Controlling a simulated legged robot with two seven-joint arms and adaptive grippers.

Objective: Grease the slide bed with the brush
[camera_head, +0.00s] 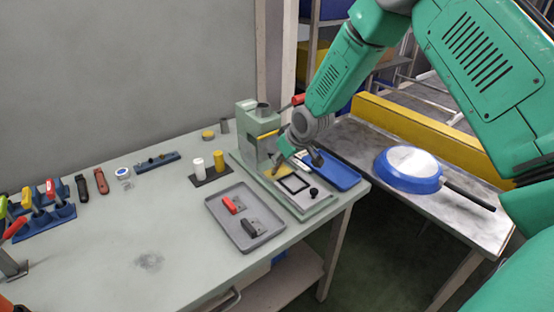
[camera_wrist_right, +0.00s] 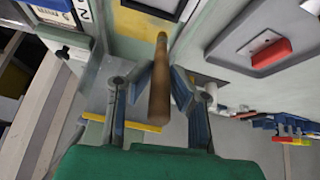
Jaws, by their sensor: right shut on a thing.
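A pale green press-like machine (camera_head: 258,125) stands on a base plate near the right end of the bench. My right gripper (camera_head: 279,163) is over this base, low and close to it. In the right wrist view my right gripper (camera_wrist_right: 160,78) is shut on the wooden handle of the brush (camera_wrist_right: 159,95). The bristles are hidden or too small to tell. A yellow surface (camera_wrist_right: 143,28), which looks like the slide bed, lies just past the handle's far end; contact cannot be told. My left gripper is not in view.
A grey tray (camera_head: 218,222) holds a red and a dark block. A blue tray (camera_head: 342,180) lies right of the machine. A blue pan (camera_head: 380,172) rests on the conveyor table. White and yellow cylinders (camera_head: 219,161) stand left of the machine.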

